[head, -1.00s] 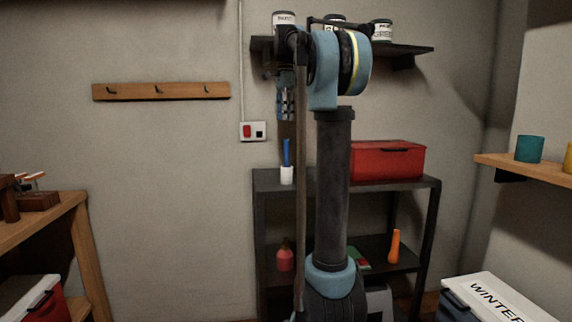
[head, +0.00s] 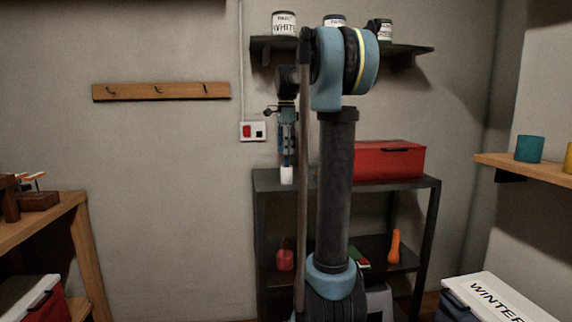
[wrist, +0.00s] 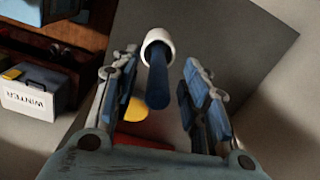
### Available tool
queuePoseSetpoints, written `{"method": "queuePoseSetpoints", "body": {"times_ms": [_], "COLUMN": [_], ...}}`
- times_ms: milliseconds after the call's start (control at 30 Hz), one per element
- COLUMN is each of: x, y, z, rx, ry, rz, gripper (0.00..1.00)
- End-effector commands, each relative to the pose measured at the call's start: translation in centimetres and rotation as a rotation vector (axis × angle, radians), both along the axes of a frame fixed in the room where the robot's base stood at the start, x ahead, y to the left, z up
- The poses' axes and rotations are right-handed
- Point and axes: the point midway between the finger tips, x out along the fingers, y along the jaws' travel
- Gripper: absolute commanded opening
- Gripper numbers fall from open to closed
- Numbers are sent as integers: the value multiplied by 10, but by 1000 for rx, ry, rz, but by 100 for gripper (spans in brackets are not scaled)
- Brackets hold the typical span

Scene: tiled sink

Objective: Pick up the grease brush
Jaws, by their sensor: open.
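The grease brush shows in the wrist view as a blue handle (wrist: 158,88) rising from a white, cup-like base (wrist: 157,46). In the head view the white base (head: 286,175) stands upright on the left end of the dark shelf unit's top, and the handle is mostly hidden by my gripper (head: 286,152). My gripper points down over it. In the wrist view my gripper (wrist: 159,66) is open, with one finger on each side of the handle. The handle lies nearer the left finger, and I see no clear contact.
A red toolbox (head: 388,161) sits on the dark shelf unit (head: 415,182), right of my arm. A wall shelf (head: 413,49) with paint cans (head: 284,23) is above. A white switch box (head: 252,131) is on the wall to the left.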

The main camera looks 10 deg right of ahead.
Motion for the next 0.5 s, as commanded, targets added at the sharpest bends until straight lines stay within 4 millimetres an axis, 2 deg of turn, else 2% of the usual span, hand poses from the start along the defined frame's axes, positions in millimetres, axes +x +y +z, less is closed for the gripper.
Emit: {"method": "queuePoseSetpoints", "body": {"times_ms": [200,500], "x": [-1,-1], "y": [-2,-1], "z": [-26,-32], "rx": [0,0], "ry": [0,0], "rz": [0,0], "gripper": [41,41]}}
